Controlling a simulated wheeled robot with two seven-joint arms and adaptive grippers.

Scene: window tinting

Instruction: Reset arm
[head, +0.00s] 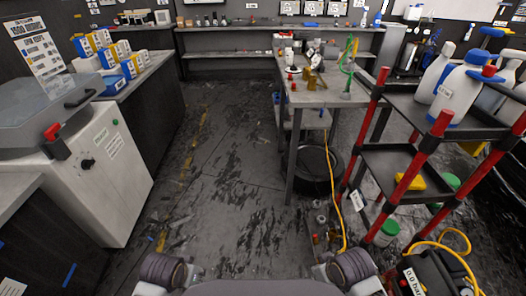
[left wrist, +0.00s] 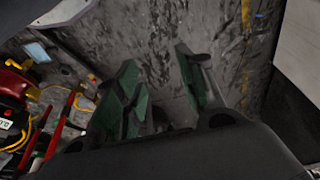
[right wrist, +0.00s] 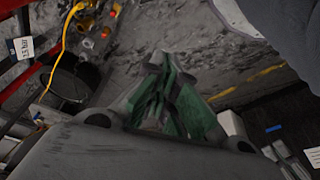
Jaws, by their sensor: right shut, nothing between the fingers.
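My left gripper (left wrist: 157,68) shows in the left wrist view with its green-padded fingers spread apart. Only dark, worn floor shows between them. My right gripper (right wrist: 162,68) shows in the right wrist view with its green fingers closed together and nothing between them. In the head view, parts of my two arms show at the bottom edge, low and close to my body. I cannot make out the fingertips there. Both grippers are over the floor and hold nothing.
A white machine with a grey lid (head: 85,165) stands at the left. A workbench (head: 325,92) and a red-posted shelf cart (head: 405,170) with bottles stand at the right. A yellow hose (head: 334,195) hangs to the floor. The middle floor (head: 225,170) is clear.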

